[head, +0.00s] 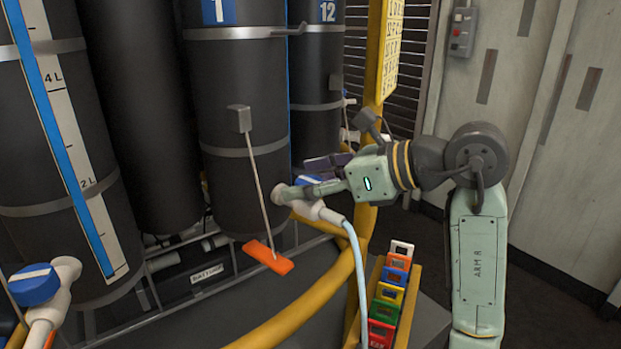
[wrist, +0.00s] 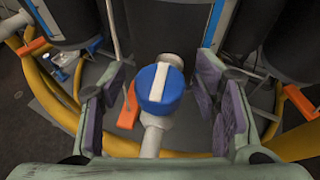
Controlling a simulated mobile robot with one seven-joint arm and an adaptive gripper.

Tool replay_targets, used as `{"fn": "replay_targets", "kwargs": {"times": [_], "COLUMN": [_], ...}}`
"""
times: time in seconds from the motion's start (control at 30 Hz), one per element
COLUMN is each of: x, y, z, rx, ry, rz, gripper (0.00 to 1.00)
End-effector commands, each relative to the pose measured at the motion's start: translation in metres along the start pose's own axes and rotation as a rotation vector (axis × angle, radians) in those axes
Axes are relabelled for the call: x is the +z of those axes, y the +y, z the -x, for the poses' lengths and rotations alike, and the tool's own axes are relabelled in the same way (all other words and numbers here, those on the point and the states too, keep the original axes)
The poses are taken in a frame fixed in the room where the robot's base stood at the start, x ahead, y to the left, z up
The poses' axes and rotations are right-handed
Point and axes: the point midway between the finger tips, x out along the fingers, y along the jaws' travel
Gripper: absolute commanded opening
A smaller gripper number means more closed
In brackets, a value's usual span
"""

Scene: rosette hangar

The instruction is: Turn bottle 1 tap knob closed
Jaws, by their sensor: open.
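Bottle 1 (head: 237,85) is the dark cylinder marked 1 in the head view. Its tap has a round blue knob (wrist: 160,88) with a white stripe, seen from above in the wrist view. The stripe runs roughly in line with the white tap pipe (wrist: 152,140). In the head view the knob (head: 309,180) is partly hidden by my gripper (head: 312,175). In the wrist view my gripper (wrist: 162,80) is open, with its purple-padded fingers on either side of the knob. Gaps show between the pads and the knob.
An orange tag (head: 268,257) hangs on a rod beside the tap. A pale hose (head: 358,265) runs down from it. A yellow rail (head: 300,315) curves below. Coloured tags stand in a rack (head: 408,310). Another blue knob (head: 35,284) is at lower left. Bottle 12 (head: 318,70) stands behind.

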Motion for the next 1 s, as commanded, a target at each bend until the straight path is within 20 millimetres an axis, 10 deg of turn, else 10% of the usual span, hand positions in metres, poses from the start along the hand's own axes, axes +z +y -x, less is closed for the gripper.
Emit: {"fn": "replay_targets", "kwargs": {"times": [1.0], "x": [-0.0004], "y": [-0.0001], "z": [0.0005], "rx": [-0.008], "ry": [0.0], "rz": [-0.002], "gripper": [0.07]}}
